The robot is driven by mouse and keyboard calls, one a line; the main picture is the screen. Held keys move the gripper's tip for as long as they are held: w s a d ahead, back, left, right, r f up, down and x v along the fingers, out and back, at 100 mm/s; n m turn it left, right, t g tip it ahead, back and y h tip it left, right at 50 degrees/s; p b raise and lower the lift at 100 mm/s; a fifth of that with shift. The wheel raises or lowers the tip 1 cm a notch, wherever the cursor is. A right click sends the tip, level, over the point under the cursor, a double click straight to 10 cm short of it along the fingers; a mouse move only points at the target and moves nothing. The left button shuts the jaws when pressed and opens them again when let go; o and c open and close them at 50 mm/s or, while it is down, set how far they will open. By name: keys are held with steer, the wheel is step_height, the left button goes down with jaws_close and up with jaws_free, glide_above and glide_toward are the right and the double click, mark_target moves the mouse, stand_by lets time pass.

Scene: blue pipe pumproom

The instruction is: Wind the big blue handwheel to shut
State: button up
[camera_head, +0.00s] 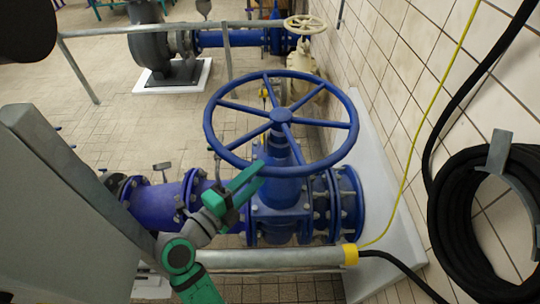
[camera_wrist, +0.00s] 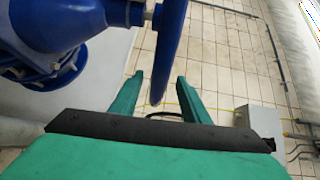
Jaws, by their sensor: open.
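The big blue handwheel (camera_head: 281,116) sits level on top of a blue valve (camera_head: 280,190), with several spokes running to its hub. My gripper (camera_head: 260,174) has green fingers and is at the near lower side of the wheel, by the rim and left of the valve stem. In the wrist view the handwheel (camera_wrist: 171,40) shows edge-on, and its rim end lies between the two open green fingers (camera_wrist: 160,76) as seen there. I see no finger closed on the rim. Whether the rim is deep between the fingers or just beyond the tips, I cannot tell.
A tiled wall (camera_head: 400,60) with a coiled black hose (camera_head: 455,215) and a yellow cable (camera_head: 411,150) stands right of the valve. A grey rail (camera_head: 275,258) runs in front. A smaller cream handwheel (camera_head: 305,24) is behind. Tiled floor is open at back left.

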steer(key=x, duration=0.4)
steer(key=shift+s, duration=0.1)
steer(key=shift+x, duration=1.4)
steer(key=shift+w+a, duration=0.2)
steer(key=c, duration=1)
steer(key=shift+s+d, duration=0.1)
steer(key=shift+d, duration=0.25)
jaws_close()
steer(key=shift+a+f, duration=0.1)
steer(key=shift+a, duration=0.6)
